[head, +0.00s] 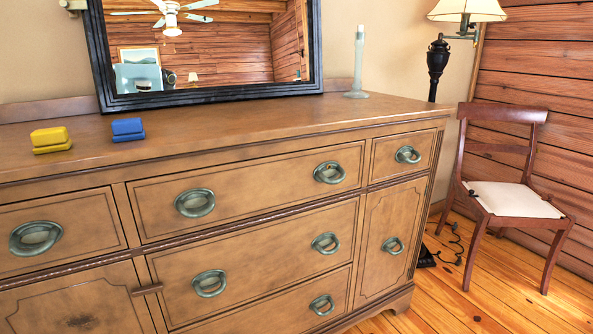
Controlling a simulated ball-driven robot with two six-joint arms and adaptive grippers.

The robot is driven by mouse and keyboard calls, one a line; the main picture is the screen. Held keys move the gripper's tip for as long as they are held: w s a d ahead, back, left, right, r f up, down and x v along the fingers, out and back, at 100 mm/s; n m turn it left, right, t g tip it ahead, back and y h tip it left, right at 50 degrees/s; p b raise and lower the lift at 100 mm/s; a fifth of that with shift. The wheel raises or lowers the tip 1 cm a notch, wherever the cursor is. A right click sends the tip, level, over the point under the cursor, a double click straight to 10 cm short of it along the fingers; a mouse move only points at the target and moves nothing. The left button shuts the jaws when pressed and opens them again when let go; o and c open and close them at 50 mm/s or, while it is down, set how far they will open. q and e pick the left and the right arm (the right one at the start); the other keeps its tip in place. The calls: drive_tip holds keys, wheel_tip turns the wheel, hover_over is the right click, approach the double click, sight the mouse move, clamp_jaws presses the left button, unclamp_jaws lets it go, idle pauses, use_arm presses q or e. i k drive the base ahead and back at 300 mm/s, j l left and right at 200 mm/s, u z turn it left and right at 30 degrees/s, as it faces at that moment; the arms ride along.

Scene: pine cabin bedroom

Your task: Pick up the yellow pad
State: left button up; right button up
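The yellow pad (51,140) is a small, thick block with a groove along its side. It sits on top of the wooden dresser (260,127), at the left of the head view. A blue pad (128,130) of similar shape lies just to its right, with a small gap between them. Neither of my grippers shows in the head view.
A black-framed mirror (92,50) stands at the back of the dresser. A pale glass candle holder (358,65) stands toward the dresser's right end. The dresser top between it and the blue pad is clear. A chair (512,200) and a lamp (438,65) are at the right.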

sight(53, 139)
drive_tip(key=u, duration=1.3)
